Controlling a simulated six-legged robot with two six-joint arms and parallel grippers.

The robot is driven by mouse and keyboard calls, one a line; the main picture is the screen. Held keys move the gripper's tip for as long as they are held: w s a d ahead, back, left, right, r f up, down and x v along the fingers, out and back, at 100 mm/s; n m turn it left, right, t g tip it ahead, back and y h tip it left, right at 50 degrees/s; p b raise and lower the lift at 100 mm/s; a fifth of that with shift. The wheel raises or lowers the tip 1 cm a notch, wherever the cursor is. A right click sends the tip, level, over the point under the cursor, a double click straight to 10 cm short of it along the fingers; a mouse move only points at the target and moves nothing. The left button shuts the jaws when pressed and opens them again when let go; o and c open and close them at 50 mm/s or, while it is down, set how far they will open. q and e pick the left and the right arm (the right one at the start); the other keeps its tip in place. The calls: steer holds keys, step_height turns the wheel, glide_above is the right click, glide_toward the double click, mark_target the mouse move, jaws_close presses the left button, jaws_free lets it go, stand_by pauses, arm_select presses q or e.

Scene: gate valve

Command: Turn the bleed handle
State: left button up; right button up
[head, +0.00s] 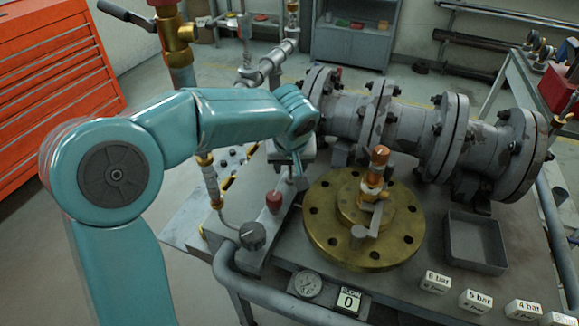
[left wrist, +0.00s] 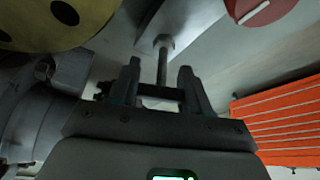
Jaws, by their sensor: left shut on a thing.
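My left gripper (head: 299,178) is beside the brass flange (head: 325,235), at the near end of the grey pipe. In the left wrist view, its two fingers (left wrist: 162,92) stand on either side of a slim metal stem (left wrist: 162,68) with a dark crossbar, which I take to be the bleed handle. The stem runs from a hex fitting (left wrist: 158,43) on a grey block. The gripper is shut on this handle. In the head view my own wrist and fingers mostly hide the handle, so I cannot tell its angle there. My right gripper is in neither view.
A red-topped knob (head: 274,198) and a dark knob (head: 252,236) stand left of the flange. An orange-capped fitting (head: 377,165) rises from the flange. A grey tray (head: 480,264), pressure labels (head: 437,282) and a gauge (head: 307,284) are near the bench's front.

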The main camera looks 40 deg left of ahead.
arm_select(q)
steer(key=shift+w+r+m+t+h+p, duration=0.1)
steer(key=shift+m+t+h+p, duration=0.2)
steer(key=shift+m, duration=0.85)
steer(key=shift+w+r+m+t+h+p, duration=0.15)
steer(key=shift+m+h, duration=0.25)
steer(key=shift+m, duration=0.75)
steer(key=shift+s, duration=0.1)
steer(key=o, duration=1.1)
steer(key=shift+d, duration=0.1)
steer(key=shift+c, duration=0.2)
steer(key=shift+f, duration=0.15)
steer(key=p+v, duration=0.2)
steer(key=v, duration=1.4)
steer(key=shift+r+p, duration=0.2)
steer(key=shift+p, duration=0.2)
steer(key=shift+s, duration=0.15)
